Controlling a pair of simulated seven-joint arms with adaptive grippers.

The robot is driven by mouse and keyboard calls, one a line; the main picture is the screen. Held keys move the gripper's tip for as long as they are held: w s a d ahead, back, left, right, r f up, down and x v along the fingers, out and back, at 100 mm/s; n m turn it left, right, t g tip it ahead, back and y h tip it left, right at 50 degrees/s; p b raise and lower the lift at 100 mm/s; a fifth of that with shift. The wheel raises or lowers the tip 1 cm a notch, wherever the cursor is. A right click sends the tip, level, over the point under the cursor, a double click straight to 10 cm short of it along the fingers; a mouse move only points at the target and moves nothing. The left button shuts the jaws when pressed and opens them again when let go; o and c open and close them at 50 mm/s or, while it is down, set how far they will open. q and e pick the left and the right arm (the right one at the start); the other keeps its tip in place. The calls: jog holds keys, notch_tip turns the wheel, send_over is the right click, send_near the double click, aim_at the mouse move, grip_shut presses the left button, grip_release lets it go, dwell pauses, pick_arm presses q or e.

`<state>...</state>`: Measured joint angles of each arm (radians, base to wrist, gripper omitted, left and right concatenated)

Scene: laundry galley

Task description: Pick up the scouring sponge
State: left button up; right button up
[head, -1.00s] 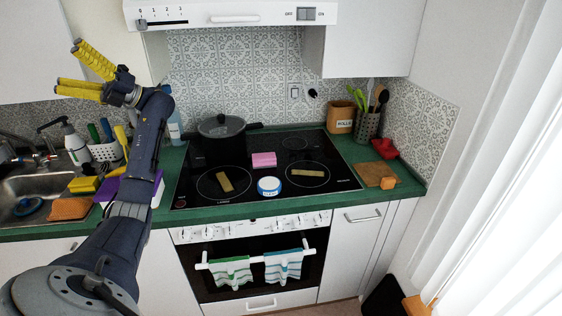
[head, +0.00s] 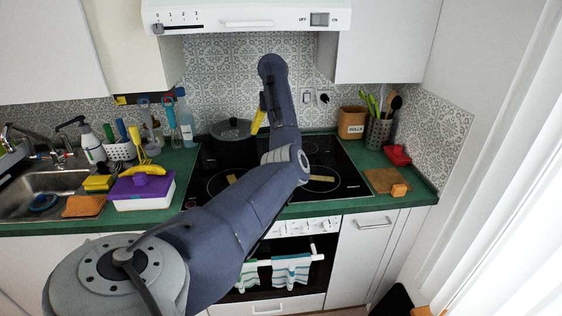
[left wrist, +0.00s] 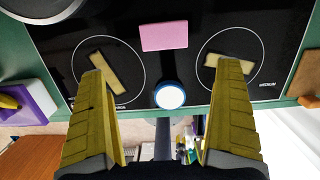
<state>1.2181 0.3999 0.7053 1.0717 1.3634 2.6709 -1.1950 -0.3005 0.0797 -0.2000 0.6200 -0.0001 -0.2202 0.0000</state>
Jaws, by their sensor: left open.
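A yellow block with a dark top, which looks like a scouring sponge (head: 97,184), lies by the sink at the left in the head view. A plain pink block (left wrist: 164,35) lies on the black hob in the left wrist view, apart from my fingers; my arm hides it in the head view. My left gripper (left wrist: 164,72) is open and empty, its yellow fingers wide apart above the hob. In the head view only part of a yellow finger (head: 259,115) shows beside my arm. My right gripper is not in view.
A round blue-and-white item (left wrist: 171,95) and two tan strips lie on the hob. A dark lidded pot (head: 231,130) stands at its back left. A purple-lidded box (head: 142,190) stands left of the hob, a cutting board (head: 380,181) right of it.

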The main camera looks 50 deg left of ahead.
pick_arm(q)
jog(key=f, duration=0.3)
jog(key=w+f, duration=0.1)
jog(key=f, duration=0.3)
jog(key=a+f, duration=0.1)
jog(key=f, duration=0.2)
jog(key=shift+w+f, duration=0.15)
jog(key=shift+f, duration=0.2)
jog(key=shift+w+a+f, duration=0.15)
jog(key=shift+f, duration=0.9)
jog(key=shift+w+a+f, duration=0.15)
jog(key=shift+f, duration=0.9)
jog(key=shift+w+a+f, duration=0.15)
jog(key=shift+f, duration=0.9)
jog(key=c, duration=0.8)
jog(key=shift+o, duration=0.2)
